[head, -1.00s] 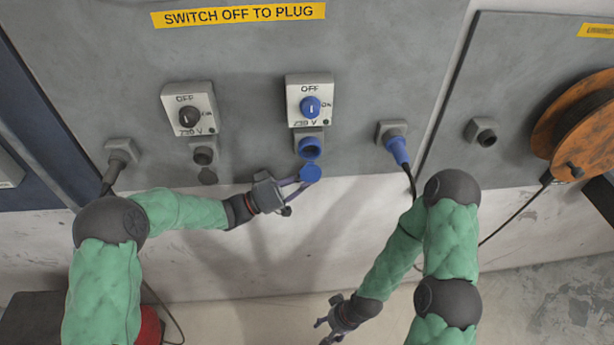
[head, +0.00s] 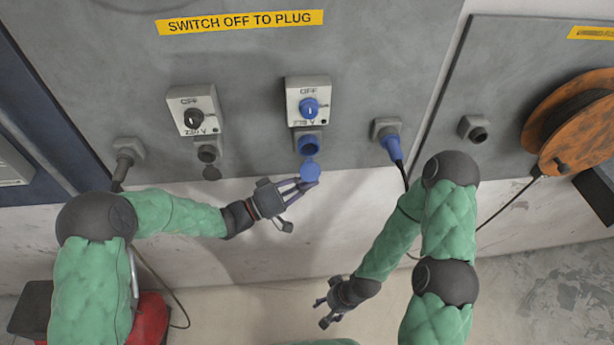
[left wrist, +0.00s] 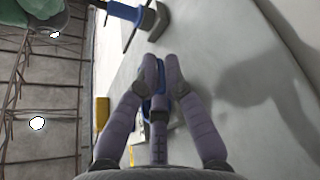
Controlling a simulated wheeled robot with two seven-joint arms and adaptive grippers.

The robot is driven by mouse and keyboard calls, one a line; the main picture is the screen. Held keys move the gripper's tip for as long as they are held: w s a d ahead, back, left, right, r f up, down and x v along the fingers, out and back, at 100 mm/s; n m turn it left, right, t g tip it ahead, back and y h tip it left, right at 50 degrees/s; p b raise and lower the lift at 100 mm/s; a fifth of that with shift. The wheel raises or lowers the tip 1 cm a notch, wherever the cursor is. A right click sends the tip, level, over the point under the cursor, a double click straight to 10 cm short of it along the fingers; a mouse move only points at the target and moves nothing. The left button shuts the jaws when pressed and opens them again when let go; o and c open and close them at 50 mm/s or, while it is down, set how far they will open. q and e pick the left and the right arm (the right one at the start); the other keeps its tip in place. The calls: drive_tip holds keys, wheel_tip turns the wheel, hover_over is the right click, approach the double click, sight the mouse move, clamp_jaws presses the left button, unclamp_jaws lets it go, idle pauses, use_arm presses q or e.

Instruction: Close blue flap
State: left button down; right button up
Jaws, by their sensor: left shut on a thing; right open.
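The blue flap (head: 310,171) hangs open below the blue socket (head: 309,144) in the head view. The socket sits under a box with a blue switch (head: 309,107) labelled OFF. My left gripper (head: 300,186) is at the lower edge of the flap, its fingers close together. In the left wrist view the fingertips (left wrist: 162,72) come together with a little blue (left wrist: 161,82) showing between them; most of the flap is hidden by the fingers. My right gripper (head: 325,305) is open and empty, low in front of the wall and well away from the flap.
A blue plug (head: 392,148) with a dark cable sits in a socket to the right. An orange cable reel (head: 570,120) is at far right. The panel between the sockets is clear.

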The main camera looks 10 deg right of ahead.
use_arm(q)
drive_tip(key=shift+r, duration=0.15)
idle(0.3)
drive_tip(key=c, duration=1.4)
unclamp_jaws()
drive_tip(key=shift+a, duration=0.1)
drive_tip(key=v, duration=1.2)
